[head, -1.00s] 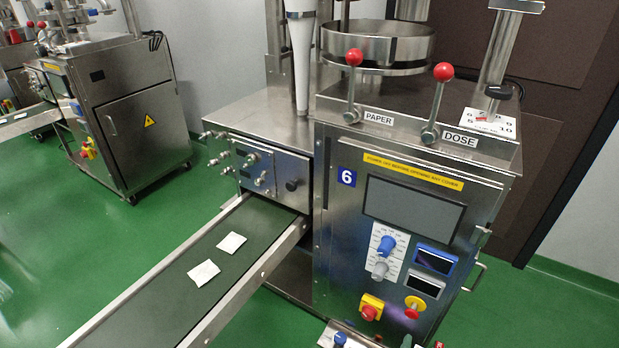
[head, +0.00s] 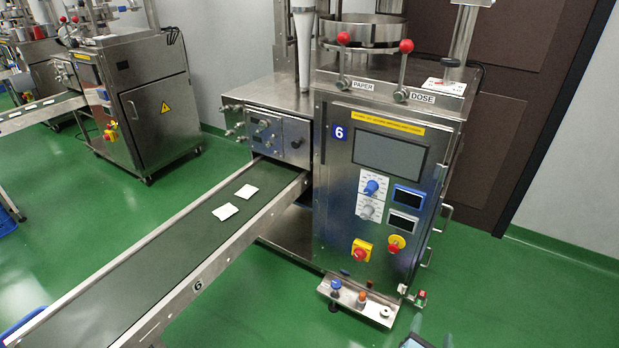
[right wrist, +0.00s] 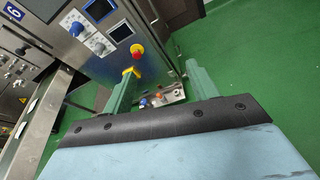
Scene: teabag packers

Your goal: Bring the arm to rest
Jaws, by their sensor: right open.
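My right gripper (head: 430,338) shows only as a small part at the bottom edge of the head view, below the front tray of machine 6. In the right wrist view its two green fingers (right wrist: 161,72) stand wide apart with nothing between them. They point toward the lower front of machine 6 (head: 340,215), which lies beyond the fingertips. Whether the fingers touch anything is not clear, but no contact shows. My left gripper is in neither view.
A small steel tray (head: 350,300) with knobs juts from the machine's front. A second machine (head: 145,95) stands at the back left. Green floor (head: 500,300) is clear at right.

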